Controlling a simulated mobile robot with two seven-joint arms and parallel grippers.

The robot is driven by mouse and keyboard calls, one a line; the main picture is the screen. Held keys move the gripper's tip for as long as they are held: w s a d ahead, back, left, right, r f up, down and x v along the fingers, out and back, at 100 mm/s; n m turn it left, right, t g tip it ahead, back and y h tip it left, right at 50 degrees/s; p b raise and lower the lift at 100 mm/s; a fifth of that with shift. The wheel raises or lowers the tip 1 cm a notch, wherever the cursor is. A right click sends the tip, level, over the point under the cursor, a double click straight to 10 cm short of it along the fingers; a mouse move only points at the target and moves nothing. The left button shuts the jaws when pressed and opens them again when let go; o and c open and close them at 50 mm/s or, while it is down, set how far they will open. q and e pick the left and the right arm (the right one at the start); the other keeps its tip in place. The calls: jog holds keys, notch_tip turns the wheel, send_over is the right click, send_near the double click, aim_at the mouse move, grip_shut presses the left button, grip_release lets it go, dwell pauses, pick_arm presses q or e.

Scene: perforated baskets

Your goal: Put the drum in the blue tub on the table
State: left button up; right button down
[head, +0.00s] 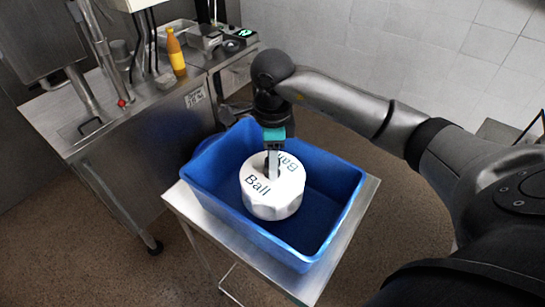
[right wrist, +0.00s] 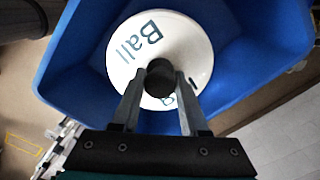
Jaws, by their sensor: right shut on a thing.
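The drum (head: 272,193) is white, with "Ball" lettered on its top and a dark knob in the middle. It is within the blue tub (head: 333,178), which stands on a small metal table (head: 177,199). My right gripper (head: 273,172) comes down from above, shut on the knob of the drum. In the right wrist view the two fingers close on the dark knob (right wrist: 160,80), with the white drum top (right wrist: 188,45) and the blue tub (right wrist: 260,50) around it. I cannot tell whether the drum touches the tub floor. My left gripper is not in view.
A steel counter (head: 150,118) stands at the left, with an orange bottle (head: 176,52) and a scale (head: 241,32) on it. A tiled wall (head: 420,35) is behind. The brown floor (head: 385,255) is open to the right of the table.

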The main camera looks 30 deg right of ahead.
jog(key=shift+f+b, duration=1.85)
jog(key=shift+f, duration=0.4)
grip_release()
jog(key=shift+f, duration=0.1)
jog(key=shift+r+p, duration=2.85)
jog(key=shift+r, duration=1.7)
